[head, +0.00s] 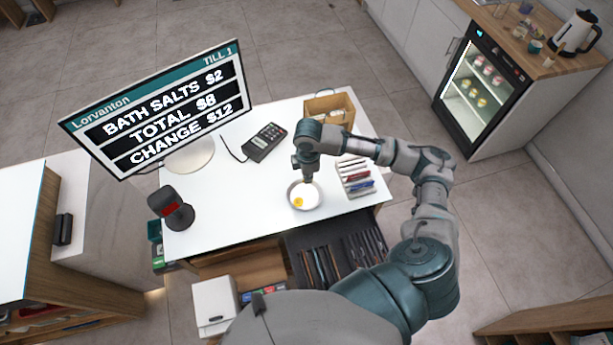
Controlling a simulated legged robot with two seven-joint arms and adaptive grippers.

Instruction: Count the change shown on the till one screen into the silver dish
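The till one screen (160,112) reads BATH SALTS $2, TOTAL $8, CHANGE $12. The round silver dish (317,203) is on the white counter. A small yellow round piece (298,202), like a coin, lies at the dish's near left side. My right gripper (307,180) points down over the far edge of the dish. Its fingers are too small to tell whether they are open or shut, or hold anything. An open dark drawer (294,243) with several narrow slots is below the counter's near edge. My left gripper is out of view.
A card terminal (264,142) lies behind the dish, and a scanner (172,208) stands at left. A rack of small packets (355,178) is right of the dish, with a wooden box (329,106) behind. The white counter (235,205) is clear left of the dish.

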